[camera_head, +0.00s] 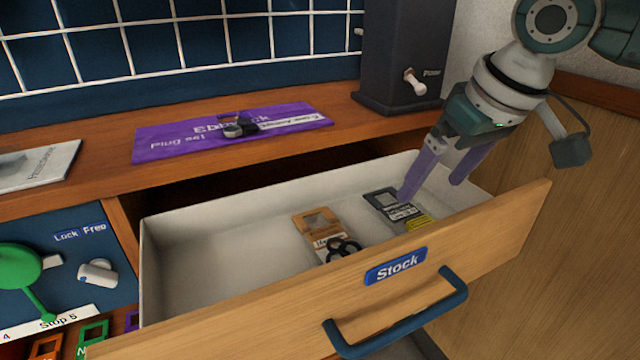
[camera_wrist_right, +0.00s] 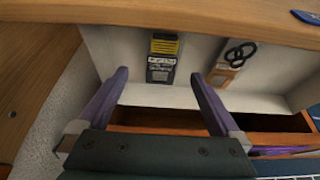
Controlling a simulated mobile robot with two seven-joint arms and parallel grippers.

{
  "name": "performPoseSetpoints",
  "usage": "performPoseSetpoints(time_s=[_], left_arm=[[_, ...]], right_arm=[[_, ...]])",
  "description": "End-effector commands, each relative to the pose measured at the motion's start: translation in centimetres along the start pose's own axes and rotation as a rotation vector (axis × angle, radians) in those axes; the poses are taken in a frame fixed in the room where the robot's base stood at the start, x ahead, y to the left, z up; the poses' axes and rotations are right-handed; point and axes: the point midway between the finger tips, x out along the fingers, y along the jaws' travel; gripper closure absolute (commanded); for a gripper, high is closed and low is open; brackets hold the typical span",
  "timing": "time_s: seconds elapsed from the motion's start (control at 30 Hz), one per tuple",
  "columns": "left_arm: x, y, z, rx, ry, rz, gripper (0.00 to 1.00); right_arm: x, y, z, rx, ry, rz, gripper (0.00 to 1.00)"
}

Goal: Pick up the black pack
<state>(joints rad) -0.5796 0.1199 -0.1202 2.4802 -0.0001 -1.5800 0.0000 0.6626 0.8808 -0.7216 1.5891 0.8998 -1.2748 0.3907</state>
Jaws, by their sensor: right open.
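The black pack (camera_head: 385,204) lies flat in the right part of the open Stock drawer (camera_head: 190,265). It has a square cutout, pale lettering and a yellow striped part at its end nearest the drawer front. My right gripper (camera_head: 431,188) is open and empty, its purple fingers pointing down into the drawer above the pack. One finger hides part of the pack in the head view. In the right wrist view the pack (camera_wrist_right: 161,66) appears between the two fingertips (camera_wrist_right: 158,76), and no contact shows. My left gripper is not in view.
An orange-brown pack (camera_head: 318,225) with a black looped item (camera_head: 344,248) lies left of the black pack. The drawer front with its blue handle (camera_head: 400,320) and the low white walls are close by. A dark box (camera_head: 405,55) stands on the shelf behind. The drawer's left part is empty.

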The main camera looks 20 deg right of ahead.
Motion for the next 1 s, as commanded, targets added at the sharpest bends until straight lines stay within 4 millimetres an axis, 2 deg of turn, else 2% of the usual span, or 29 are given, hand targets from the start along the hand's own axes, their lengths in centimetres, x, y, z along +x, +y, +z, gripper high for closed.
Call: performPoseSetpoints(time_s=[0.03,0.17,0.37,0.5,1.0], left_arm=[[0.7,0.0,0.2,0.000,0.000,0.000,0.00],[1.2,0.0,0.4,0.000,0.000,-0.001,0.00],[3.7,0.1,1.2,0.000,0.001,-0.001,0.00],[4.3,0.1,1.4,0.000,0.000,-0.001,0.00],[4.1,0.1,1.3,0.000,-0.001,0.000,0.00]], right_arm=[[1.0,0.0,0.1,0.002,0.000,0.000,0.00],[2.0,-0.1,0.1,-0.001,-0.001,0.000,0.00],[5.3,-0.5,0.4,-0.002,0.000,0.001,0.00],[6.6,-0.5,0.3,-0.001,0.001,0.001,0.00],[6.6,-0.5,0.2,-0.003,0.000,0.001,0.00]])
